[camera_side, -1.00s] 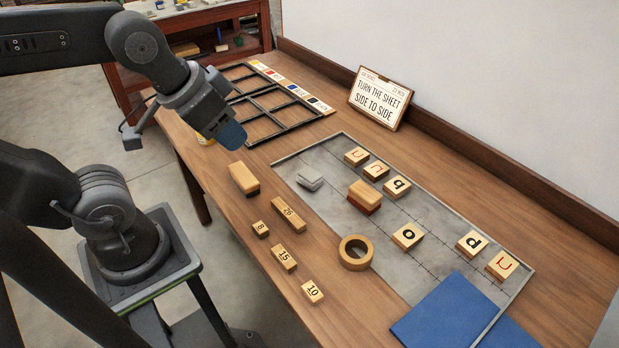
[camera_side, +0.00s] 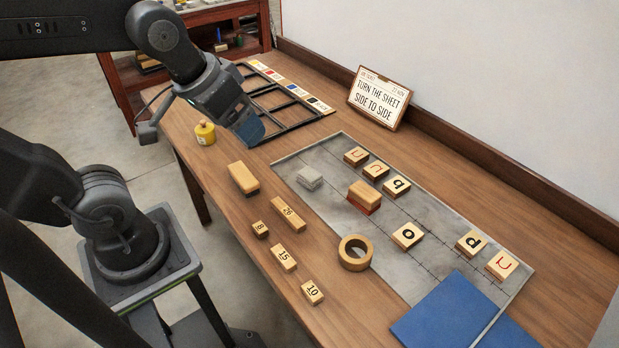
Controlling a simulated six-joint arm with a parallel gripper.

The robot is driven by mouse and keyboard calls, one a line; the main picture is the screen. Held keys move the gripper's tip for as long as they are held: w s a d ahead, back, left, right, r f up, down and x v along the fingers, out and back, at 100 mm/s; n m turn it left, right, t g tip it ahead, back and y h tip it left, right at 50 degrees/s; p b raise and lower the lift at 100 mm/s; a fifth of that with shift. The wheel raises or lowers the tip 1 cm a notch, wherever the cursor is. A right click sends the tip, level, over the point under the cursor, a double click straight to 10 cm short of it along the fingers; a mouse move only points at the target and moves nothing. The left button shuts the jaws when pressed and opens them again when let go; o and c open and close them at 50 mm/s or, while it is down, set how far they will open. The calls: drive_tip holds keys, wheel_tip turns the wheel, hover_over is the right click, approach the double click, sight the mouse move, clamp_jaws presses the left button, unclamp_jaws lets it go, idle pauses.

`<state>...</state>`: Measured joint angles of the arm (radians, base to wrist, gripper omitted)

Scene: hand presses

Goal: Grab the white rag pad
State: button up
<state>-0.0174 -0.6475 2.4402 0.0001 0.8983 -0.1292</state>
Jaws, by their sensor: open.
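The white rag pad (camera_side: 310,178) is a small pale grey-white block lying on the upper left part of the grey metal sheet (camera_side: 430,225). My gripper (camera_side: 252,133) is above the table, up and to the left of the pad, near the front corner of the black divided frame. It is open and apart from the pad. Its blue-grey fingers point down and to the right, and the gap between them is hard to make out. Nothing shows between the fingers.
A wooden block with a reddish base (camera_side: 364,197) and letter tiles (camera_side: 407,236) stand on the sheet near the pad. Wooden blocks (camera_side: 243,178), a wooden ring (camera_side: 355,252) and a yellow jar (camera_side: 204,133) are on the table. The black frame (camera_side: 285,105) lies behind my gripper. A sign (camera_side: 379,97) stands at the back.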

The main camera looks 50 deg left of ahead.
drive_tip(key=w+a+f+n+g, duration=0.2)
drive_tip(key=w+n, duration=0.4)
drive_tip(key=w, duration=0.2)
drive_tip(key=n+g, duration=0.3)
drive_tip(key=n, duration=0.9)
hover_over(310, 174)
wheel_tip(310, 174, down, 14)
wheel_tip(310, 174, down, 8)
drive_tip(key=shift+w+r, duration=0.1)
drive_tip(key=shift+r, duration=0.15)
drive_tip(key=shift+f, duration=3.05)
drive_tip(key=c, duration=1)
drive_tip(key=shift+r, duration=0.1)
